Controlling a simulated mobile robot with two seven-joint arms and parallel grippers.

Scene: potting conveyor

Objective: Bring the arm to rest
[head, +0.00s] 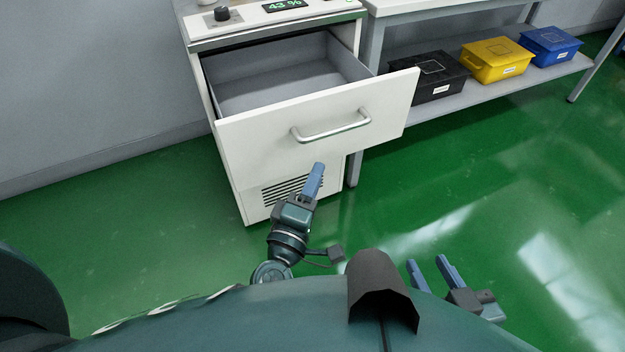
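My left gripper (318,168) is in front of the white drawer (245,140), below its silver handle (335,128) in the picture. Its blue fingers overlap from this angle, so I cannot tell whether they are open or shut. No object shows in them. My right gripper (426,262) is low in the picture, right of centre, over the green floor. Its two blue fingers stand apart with nothing between them. Most of the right arm is hidden behind my own body.
The drawer is pulled out of a white cabinet (240,185), and its visible inside is empty. A shelf (440,98) at the right holds a black bin (425,82), a yellow bin (497,62) and a blue bin (550,45). The green floor (480,190) at right is clear.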

